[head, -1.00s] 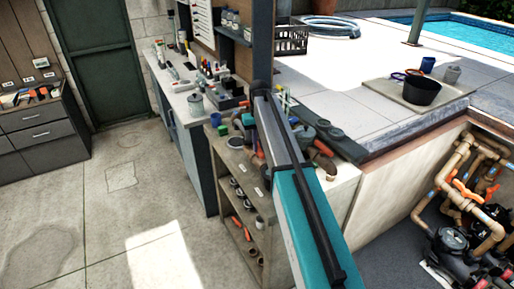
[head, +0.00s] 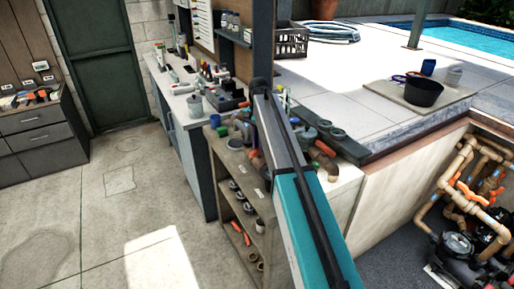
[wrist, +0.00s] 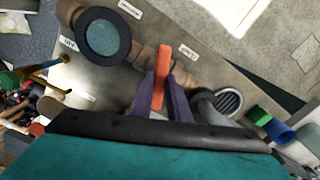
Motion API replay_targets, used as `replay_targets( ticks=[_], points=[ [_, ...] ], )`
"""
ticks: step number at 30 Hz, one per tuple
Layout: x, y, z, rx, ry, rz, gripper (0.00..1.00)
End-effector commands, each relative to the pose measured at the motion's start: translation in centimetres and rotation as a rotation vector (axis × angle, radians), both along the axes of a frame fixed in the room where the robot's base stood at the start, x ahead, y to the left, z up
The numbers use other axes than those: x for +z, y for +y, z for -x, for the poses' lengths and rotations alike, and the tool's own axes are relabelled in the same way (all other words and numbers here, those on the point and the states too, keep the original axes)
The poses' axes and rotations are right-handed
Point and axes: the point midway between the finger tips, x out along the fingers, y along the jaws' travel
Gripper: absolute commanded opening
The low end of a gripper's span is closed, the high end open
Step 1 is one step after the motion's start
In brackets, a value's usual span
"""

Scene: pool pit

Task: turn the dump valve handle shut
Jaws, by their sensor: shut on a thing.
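The dump valve handle (wrist: 162,75) is an orange lever on a brown pipe fitting in the wrist view. It points up in that picture. My gripper (wrist: 161,84) has its two dark purple fingers on either side of the lever, shut on it. Small white labels lie around the fitting, too blurred to read. In the head view my arm covers the gripper, and I cannot tell which orange part there is this handle.
A round dark-rimmed fitting (wrist: 103,35) and a grey pipe with a slotted round end (wrist: 229,99) flank the handle. Blue and green pieces (wrist: 278,130) lie at right. In the head view, a shelf unit (head: 233,190) stands left of my arm, with open concrete floor (head: 120,215) beyond.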

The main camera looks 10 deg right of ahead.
Motion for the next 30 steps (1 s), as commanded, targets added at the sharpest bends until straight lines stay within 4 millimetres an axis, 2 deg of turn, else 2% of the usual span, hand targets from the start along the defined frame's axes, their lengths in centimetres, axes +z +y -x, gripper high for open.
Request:
replay_targets(
  ticks=[9, 15, 30],
  points=[
    [-0.12, -0.20, 0.16, -0.271, 0.005, 0.004, 0.00],
    [-0.09, -0.23, 0.20, -0.379, 0.005, 0.005, 0.00],
    [-0.11, -0.33, 0.28, -0.443, 0.007, 0.008, 0.00]
  ],
)
